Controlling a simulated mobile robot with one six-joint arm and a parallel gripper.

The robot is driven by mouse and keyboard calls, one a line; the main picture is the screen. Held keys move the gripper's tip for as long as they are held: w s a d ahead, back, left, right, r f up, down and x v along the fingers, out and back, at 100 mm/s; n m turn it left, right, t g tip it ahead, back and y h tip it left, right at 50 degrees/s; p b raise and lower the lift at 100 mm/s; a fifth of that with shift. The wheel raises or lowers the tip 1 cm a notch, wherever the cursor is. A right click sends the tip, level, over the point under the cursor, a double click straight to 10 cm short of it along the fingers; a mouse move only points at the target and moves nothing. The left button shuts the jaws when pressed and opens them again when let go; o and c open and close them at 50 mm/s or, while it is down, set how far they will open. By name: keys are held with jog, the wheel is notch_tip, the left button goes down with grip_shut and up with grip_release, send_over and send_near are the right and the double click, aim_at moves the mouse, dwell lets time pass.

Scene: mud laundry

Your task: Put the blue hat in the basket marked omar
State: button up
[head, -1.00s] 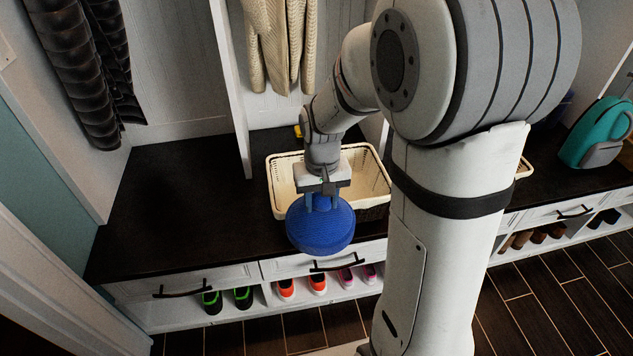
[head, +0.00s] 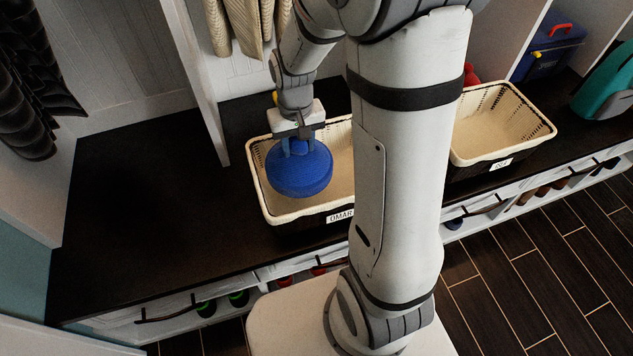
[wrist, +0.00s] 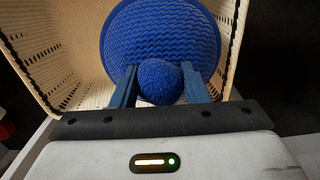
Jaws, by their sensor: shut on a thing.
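The blue hat (head: 299,172) is a knitted hat with a round pompom. My gripper (head: 297,146) is shut on the pompom, and the hat hangs below it. In the head view the hat overlaps the left part of the cream basket marked OMAR (head: 280,215), whose label faces the front. In the wrist view the hat (wrist: 165,40) fills the middle, with my gripper's fingers (wrist: 158,85) on both sides of the pompom. The basket's walls (wrist: 60,60) show behind and left of the hat. My arm hides the basket's right part. The hat's exact height over the rim is hard to tell.
A second cream basket (head: 545,135) with an unreadable label stands to the right on the dark bench (head: 130,220). A blue box (head: 550,45) and a teal backpack (head: 607,85) are farther right. Shoes sit in cubbies below. The bench's left part is clear.

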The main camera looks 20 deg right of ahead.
jog(key=f+b, duration=0.1)
jog(key=f, duration=0.4)
jog(key=f+b, duration=0.1)
jog(key=f, duration=0.3)
jog(key=shift+a+f, duration=0.2)
jog(key=shift+f, duration=0.2)
jog(key=shift+f+b, duration=0.1)
jog(key=shift+b, duration=0.2)
jog(key=shift+f, duration=0.15)
jog(key=o, duration=1.2)
jog(key=shift+o, duration=0.2)
